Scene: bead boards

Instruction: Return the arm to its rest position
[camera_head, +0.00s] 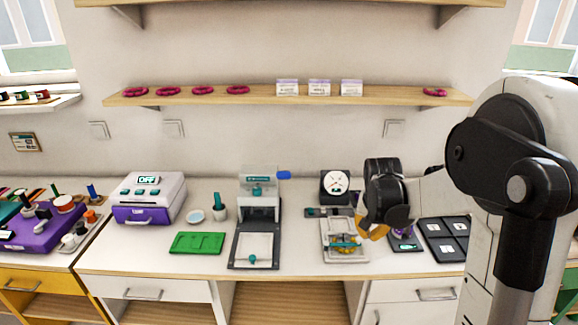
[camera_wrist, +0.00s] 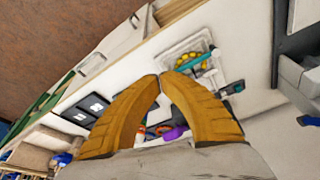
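My gripper (camera_head: 374,232) hangs over the worktop at the right of the head view. In the wrist view, the tips of its orange fingers (camera_wrist: 162,77) come together, and I see nothing held between them. My arm folds at the right side of the head view. A pale tray (camera_head: 345,257) with yellow pieces and a teal tool across it lies just left of the gripper; the tray also shows in the wrist view (camera_wrist: 172,60), beyond the fingertips. A dark mat with a purple-marked item (camera_head: 407,244) lies right of the gripper.
A dial gauge (camera_head: 336,183) stands behind the tray. A press-like device (camera_head: 258,205), a green board (camera_head: 197,243) and a purple-white machine (camera_head: 148,199) stand further left. A black compartment tray (camera_head: 445,238) lies at right. A wooden shelf (camera_head: 270,96) crosses the wall above.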

